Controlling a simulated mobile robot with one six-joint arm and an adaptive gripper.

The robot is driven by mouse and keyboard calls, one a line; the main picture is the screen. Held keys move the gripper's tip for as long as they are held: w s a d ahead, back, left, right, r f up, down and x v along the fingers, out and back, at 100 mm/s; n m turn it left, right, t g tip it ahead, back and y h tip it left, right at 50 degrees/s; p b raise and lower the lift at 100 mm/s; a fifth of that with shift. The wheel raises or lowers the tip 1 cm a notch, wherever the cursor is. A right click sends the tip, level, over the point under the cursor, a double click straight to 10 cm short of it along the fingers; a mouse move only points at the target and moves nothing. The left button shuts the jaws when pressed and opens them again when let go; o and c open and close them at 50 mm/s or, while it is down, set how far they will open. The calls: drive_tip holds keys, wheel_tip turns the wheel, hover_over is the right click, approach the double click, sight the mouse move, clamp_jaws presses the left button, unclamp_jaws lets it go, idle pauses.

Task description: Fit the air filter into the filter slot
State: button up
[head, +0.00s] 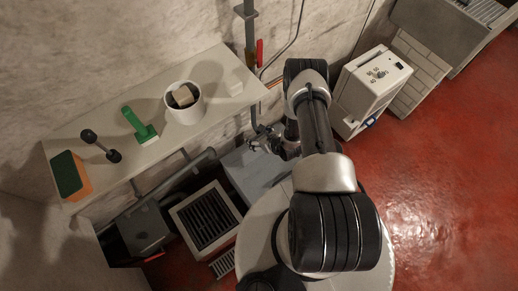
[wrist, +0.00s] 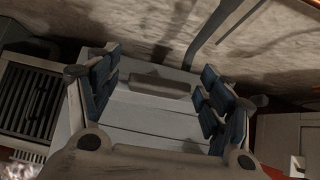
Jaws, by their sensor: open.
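My gripper (head: 266,138) hangs beyond the end of the shelf, above a light grey box. In the wrist view the blue-padded fingers of my gripper (wrist: 163,92) are spread apart, with nothing held between them. Behind them lies the grey box (wrist: 150,128) with lines across its top and a raised grey bar (wrist: 160,84). I cannot tell whether the fingers touch it. A pale-framed unit with dark slats (head: 206,217) stands left of the box; its slats also show in the wrist view (wrist: 27,98). I cannot tell for certain which thing is the air filter or the filter slot.
A wall shelf (head: 165,148) holds an orange-green sponge (head: 70,175), a black dumbbell (head: 101,146), a green tool (head: 139,125) and a white pot (head: 184,108). A white machine (head: 371,87) stands right of my arm. Red floor (head: 430,190) is open at right. Pipes run along the wall.

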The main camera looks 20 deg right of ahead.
drive_tip(key=c, duration=1.5)
